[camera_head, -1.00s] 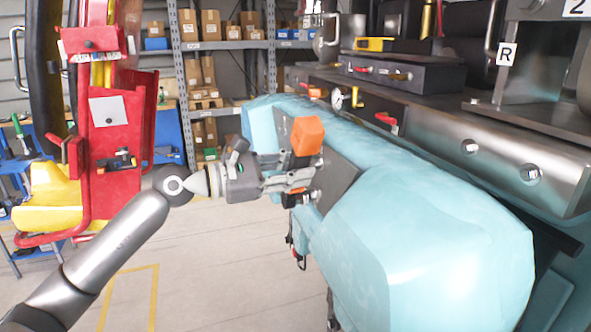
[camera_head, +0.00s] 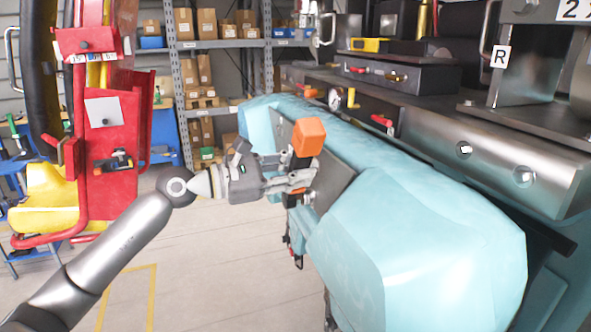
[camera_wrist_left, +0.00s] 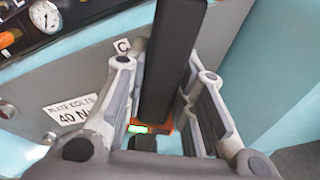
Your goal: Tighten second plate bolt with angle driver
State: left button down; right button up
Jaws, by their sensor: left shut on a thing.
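My left gripper (camera_head: 291,180) is shut on the angle driver, whose orange block (camera_head: 308,137) stands up above the fingers in the head view. In the left wrist view the driver's dark body (camera_wrist_left: 172,70) runs between the two fingers (camera_wrist_left: 160,125), with a lit green strip and an orange part at its lower end. The grey plate (camera_head: 334,178) is just beyond the gripper on the light blue body. In the wrist view the plate (camera_wrist_left: 85,62) carries a "PLATE BOLTS 40 N" label (camera_wrist_left: 72,112) and a "C" label. Bolt heads (camera_wrist_left: 8,110) show at its left; the driver's tip is hidden.
A dark machine deck (camera_head: 450,118) with a gauge (camera_head: 335,98) and red handles lies behind the blue body. A red and yellow cart (camera_head: 110,150) stands left. Shelves (camera_head: 222,44) with boxes are at the back. The floor below the arm is open.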

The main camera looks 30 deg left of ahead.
pick_arm(q)
jog(key=shift+w+d+r, duration=0.2)
jog(key=shift+w+r, duration=0.05)
dwell(0.8)
dwell(1.4)
